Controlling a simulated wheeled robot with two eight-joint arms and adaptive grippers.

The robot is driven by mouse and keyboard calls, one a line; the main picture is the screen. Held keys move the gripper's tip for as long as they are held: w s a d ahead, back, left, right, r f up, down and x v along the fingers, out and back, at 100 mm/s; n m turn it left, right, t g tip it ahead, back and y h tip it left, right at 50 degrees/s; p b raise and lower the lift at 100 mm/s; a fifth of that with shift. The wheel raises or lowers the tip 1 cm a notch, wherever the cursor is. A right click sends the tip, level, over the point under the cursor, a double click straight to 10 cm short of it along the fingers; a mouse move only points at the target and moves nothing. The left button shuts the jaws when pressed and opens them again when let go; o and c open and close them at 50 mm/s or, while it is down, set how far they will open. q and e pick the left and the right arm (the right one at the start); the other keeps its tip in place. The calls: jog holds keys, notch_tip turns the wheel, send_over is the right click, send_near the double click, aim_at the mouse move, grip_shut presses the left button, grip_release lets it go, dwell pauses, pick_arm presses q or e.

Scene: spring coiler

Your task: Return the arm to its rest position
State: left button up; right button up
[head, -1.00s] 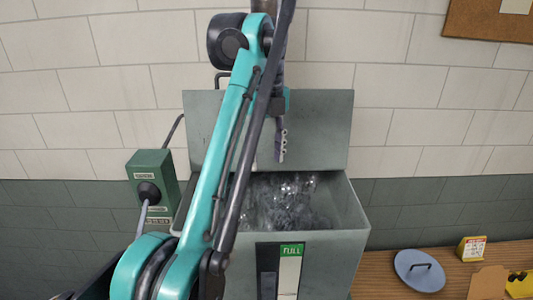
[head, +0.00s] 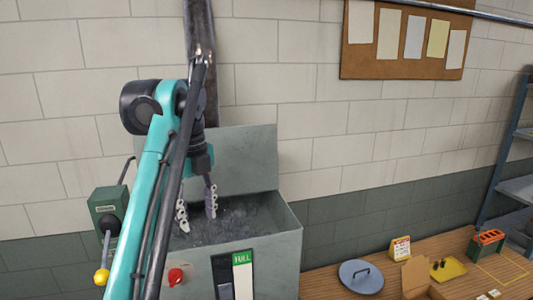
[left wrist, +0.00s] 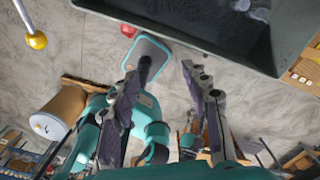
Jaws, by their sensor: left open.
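My left arm, teal and black, comes in from the lower left in the head view. My left gripper (head: 197,218) is open, its two fingers spread with nothing between them. It hangs in front of the raised lid of a grey bin (head: 283,245), over the bin's opening as seen from the head. In the left wrist view both fingers (left wrist: 165,85) point up the picture, apart and empty, and the dark bin opening (left wrist: 215,22) lies beyond them at the top. My right gripper is not in view.
A green box (head: 108,208) with a yellow-knobbed lever (head: 101,276) is left of the bin. A red button (head: 176,275) and a FULL sign (head: 242,258) are on its front. At right, a wooden table (head: 325,283) holds a blue lid (head: 361,276) and an orange-topped rack (head: 487,240).

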pick_arm(q)
jog(key=s+a+f+n+t, duration=0.1)
jog(key=s+f+n+t, duration=0.1)
jog(key=s+f+n, duration=0.6)
jog(key=s+a+f+n+t, duration=0.1)
jog(key=s+f+n+t, duration=0.25)
jog(key=f+n, duration=0.8)
jog(key=s+a+f+n+t, duration=0.15)
jog(key=s+f+n, duration=0.5)
jog(key=f, duration=0.65)
notch_tip(320, 180, down, 35)
jog(key=b, duration=3.6)
jog(key=shift+w+d+f+n+b, duration=0.2)
jog(key=shift+w+d+n+b, duration=0.1)
jog(key=shift+w+d+b, duration=0.05)
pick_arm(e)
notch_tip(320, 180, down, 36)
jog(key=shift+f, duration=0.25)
